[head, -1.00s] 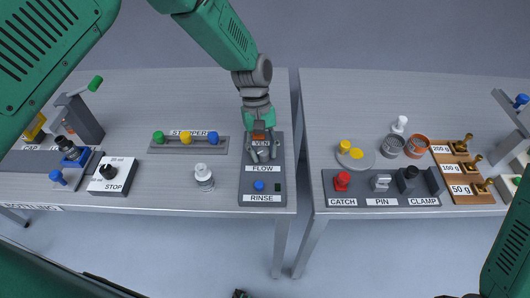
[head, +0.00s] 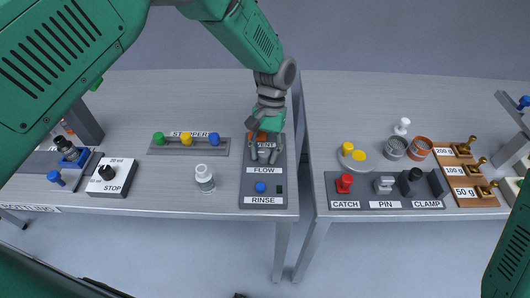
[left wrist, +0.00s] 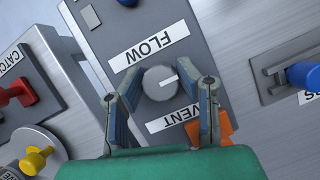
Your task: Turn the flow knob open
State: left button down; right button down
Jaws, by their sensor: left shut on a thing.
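My right gripper is not in view.
A blue RINSE button (head: 260,187) sits just in front on the same panel. The stopper rack (head: 170,147) and a white bottle (head: 204,178) stand to the left. Across a gap between tables, the CATCH, PIN and CLAMP strip (head: 362,204) lies to the right.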

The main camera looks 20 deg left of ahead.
pick_arm(q)
jog(key=shift+w+r, duration=0.1)
jog(key=shift+w, duration=0.2)
jog(key=c, duration=1.2)
grip_release()
jog(key=shift+r, duration=0.35)
jog(key=v, duration=1.1)
jog(key=shift+w, duration=0.25)
jog(key=shift+f, duration=0.1)
